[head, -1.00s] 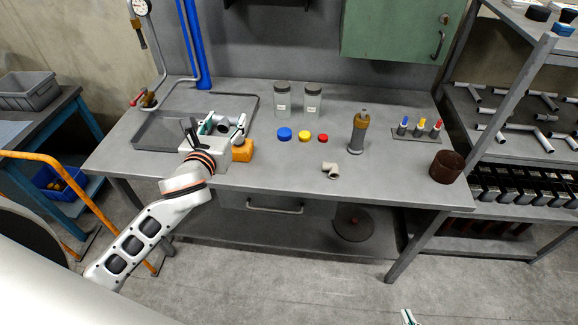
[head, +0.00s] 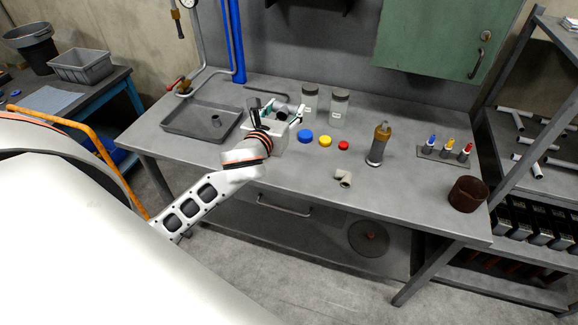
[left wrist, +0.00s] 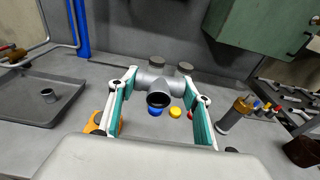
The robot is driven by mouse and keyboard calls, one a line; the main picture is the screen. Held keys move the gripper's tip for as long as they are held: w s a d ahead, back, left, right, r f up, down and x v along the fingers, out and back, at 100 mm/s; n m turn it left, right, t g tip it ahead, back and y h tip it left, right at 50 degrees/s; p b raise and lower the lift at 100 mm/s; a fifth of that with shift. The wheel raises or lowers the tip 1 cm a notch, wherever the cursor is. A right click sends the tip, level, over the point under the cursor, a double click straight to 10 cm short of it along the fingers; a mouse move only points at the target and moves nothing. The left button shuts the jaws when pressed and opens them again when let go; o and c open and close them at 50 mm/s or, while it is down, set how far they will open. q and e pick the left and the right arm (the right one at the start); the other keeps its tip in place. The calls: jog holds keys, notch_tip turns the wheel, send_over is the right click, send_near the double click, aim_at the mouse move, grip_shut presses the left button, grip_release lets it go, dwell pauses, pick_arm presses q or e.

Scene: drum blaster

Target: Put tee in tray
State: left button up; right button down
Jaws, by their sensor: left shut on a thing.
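The tee, a grey T-shaped pipe fitting (left wrist: 158,82), is held between the teal-padded fingers of my left gripper (left wrist: 163,100), with one round opening facing the camera. In the head view, my left gripper (head: 284,112) is over the bench to the right of the tray (head: 180,128), and its own body partly hides the tee. The tray is shallow and grey; it also shows at the left of the left wrist view (left wrist: 24,92). A small grey cylindrical piece (head: 216,121) stands inside it. My right gripper is out of view.
Two lidded jars (head: 339,106) stand behind, with blue (head: 305,136), yellow and red caps in front. A beige elbow (head: 344,178), an amber-topped bottle (head: 379,144) and a brown cup (head: 468,193) are to the right. An orange object (left wrist: 98,122) is below the left finger.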

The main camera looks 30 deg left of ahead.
aim_at(286, 166)
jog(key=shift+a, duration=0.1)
